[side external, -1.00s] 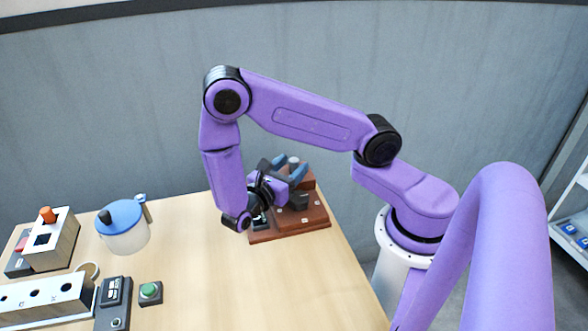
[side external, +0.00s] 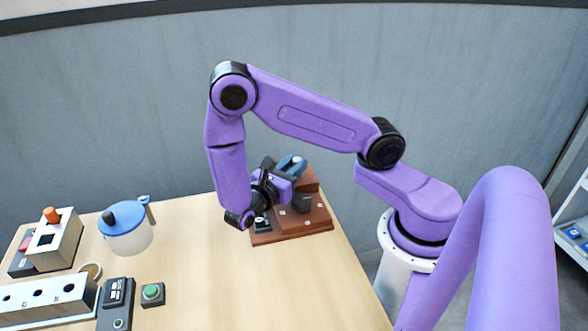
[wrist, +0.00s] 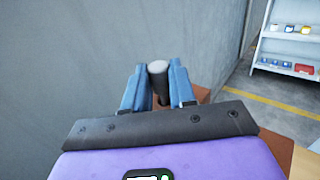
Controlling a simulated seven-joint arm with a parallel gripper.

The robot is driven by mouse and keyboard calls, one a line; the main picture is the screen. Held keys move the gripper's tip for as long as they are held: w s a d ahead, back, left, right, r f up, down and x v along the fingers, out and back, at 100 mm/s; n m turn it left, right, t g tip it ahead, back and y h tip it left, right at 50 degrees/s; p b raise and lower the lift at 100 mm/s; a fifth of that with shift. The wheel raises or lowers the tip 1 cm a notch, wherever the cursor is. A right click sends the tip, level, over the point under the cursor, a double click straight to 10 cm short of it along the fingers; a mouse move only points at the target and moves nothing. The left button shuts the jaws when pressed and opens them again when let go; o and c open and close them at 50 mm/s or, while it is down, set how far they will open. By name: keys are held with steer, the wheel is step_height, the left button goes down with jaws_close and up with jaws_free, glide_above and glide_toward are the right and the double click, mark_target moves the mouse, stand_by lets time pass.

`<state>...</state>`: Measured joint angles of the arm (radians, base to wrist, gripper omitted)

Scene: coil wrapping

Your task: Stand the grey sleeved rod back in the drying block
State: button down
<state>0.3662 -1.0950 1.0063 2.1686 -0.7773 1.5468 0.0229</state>
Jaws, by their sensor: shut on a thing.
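The grey rod (wrist: 158,68) stands between the two blue fingers of my gripper (wrist: 155,82) in the wrist view, its rounded pale top showing above them. My gripper is shut on it. In the side external view my gripper (side external: 290,166) is over the brown stepped wooden stand (side external: 312,222) at the back of the table; the rod is mostly hidden there by the fingers and its lower end cannot be seen. A long pale block with a row of round holes (side external: 60,286), apparently the drying block, lies at the front left; the holes I see look empty.
A blue-lidded clear pot (side external: 126,236) stands left of centre. Near it are a white box with an orange knob (side external: 58,238), a dark switch unit (side external: 115,300), a green button (side external: 152,292) and a small ring (side external: 90,270). The table's middle is clear.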

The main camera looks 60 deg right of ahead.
step_height(320, 180, up, 9)
stand_by(0.7)
steer(key=shift+r, duration=0.15)
